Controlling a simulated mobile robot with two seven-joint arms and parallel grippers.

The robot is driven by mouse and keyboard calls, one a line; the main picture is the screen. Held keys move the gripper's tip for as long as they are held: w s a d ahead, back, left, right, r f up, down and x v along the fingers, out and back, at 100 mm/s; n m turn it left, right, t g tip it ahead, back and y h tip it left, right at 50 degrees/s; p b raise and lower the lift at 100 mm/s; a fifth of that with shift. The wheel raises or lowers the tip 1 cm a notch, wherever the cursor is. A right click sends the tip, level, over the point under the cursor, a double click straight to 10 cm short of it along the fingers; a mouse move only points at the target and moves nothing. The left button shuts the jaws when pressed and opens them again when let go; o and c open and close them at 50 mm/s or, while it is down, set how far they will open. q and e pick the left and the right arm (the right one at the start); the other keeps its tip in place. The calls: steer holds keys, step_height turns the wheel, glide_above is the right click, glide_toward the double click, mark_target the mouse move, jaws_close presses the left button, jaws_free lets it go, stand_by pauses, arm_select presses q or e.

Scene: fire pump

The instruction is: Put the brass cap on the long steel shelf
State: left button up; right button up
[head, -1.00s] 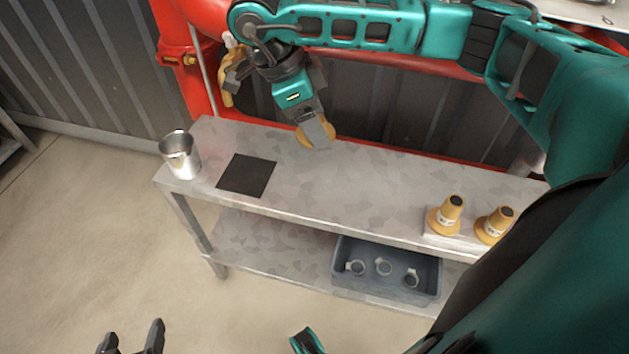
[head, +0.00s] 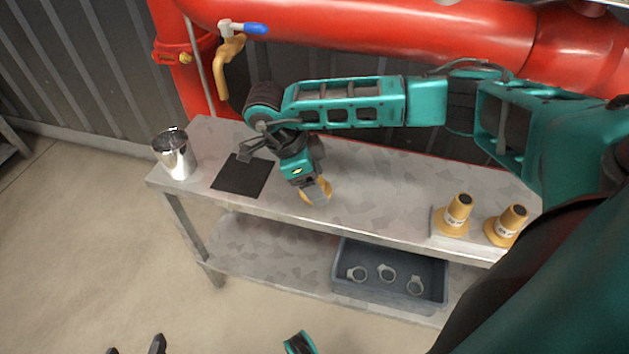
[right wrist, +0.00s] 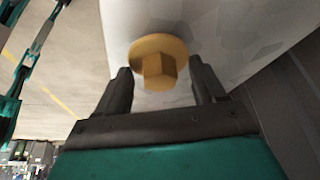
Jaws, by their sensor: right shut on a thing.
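The long steel shelf (head: 385,203) runs across the head view, with a lower level beneath it. My right gripper (head: 316,193) is shut on the brass cap (head: 325,185), over the middle-left part of the shelf top. Its fingers partly hide the cap in the head view. In the right wrist view the cap (right wrist: 158,62) shows a round flange and a hexagonal boss between the fingers (right wrist: 163,88). I cannot tell whether the cap touches the shelf. My left gripper (head: 135,347) shows only its two spread fingertips at the bottom edge.
A metal cup (head: 174,160) and a dark mat (head: 240,180) are on the shelf's left end. Two yellow cone-shaped pieces (head: 455,220) stand at the right. A grey bin (head: 390,292) with ring-like parts sits below. A brass tap (head: 228,65) hangs from the red pipe (head: 380,30) behind.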

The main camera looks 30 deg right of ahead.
steer(key=o, duration=1.2)
steer(key=shift+c, duration=0.2)
arm_select(q)
steer(key=shift+w+r, duration=0.2)
steer(key=shift+r, duration=0.05)
